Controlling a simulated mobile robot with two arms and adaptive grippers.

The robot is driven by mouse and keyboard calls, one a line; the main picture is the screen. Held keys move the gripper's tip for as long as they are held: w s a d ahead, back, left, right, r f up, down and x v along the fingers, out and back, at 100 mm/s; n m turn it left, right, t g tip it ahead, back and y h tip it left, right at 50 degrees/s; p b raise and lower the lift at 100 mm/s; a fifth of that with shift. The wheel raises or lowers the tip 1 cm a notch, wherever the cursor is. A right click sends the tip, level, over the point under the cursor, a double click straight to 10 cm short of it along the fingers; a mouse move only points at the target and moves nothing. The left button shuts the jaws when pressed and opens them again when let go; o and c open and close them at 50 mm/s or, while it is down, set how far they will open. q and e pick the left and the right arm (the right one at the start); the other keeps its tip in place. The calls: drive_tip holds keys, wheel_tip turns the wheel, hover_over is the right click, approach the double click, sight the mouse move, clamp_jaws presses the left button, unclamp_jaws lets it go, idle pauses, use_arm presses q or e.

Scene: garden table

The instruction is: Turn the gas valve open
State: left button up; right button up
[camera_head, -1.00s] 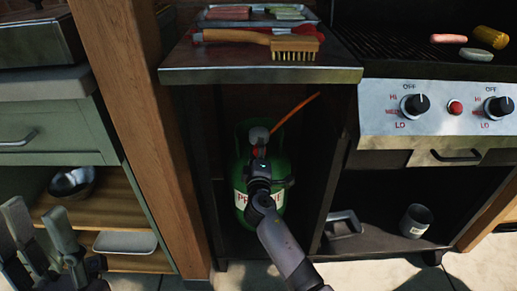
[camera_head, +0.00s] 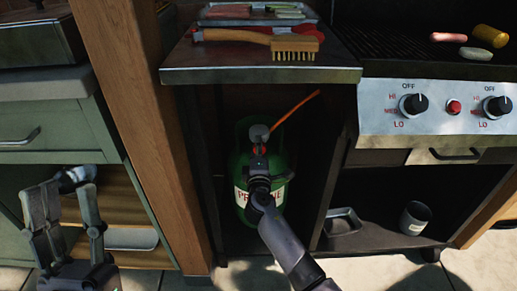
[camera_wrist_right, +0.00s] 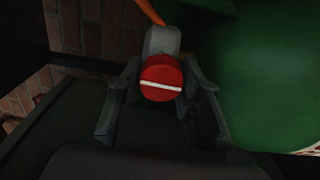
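The green propane tank (camera_head: 241,170) stands in the cabinet under the side shelf. Its gas valve is a round red knob (camera_wrist_right: 162,78) with a white line, tilted slightly from level in the right wrist view. My right gripper (camera_wrist_right: 163,88) is open, with one finger on each side of the knob and a visible gap at both sides. In the head view my right arm covers part of the tank, and the red knob (camera_head: 259,149) shows just beyond the gripper. My left gripper (camera_head: 70,205) is open and empty at the lower left, in front of the green cabinet.
An orange hose (camera_head: 297,108) rises from the tank's top. A wooden post (camera_head: 150,130) stands left of the tank's cabinet. The side shelf (camera_head: 262,76) above holds a brush (camera_head: 290,46) and a tray (camera_head: 222,21).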

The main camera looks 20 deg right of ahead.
drive_tip(key=o, duration=0.5)
drive_tip(key=shift+c, duration=0.2)
drive_tip(key=v, duration=1.2)
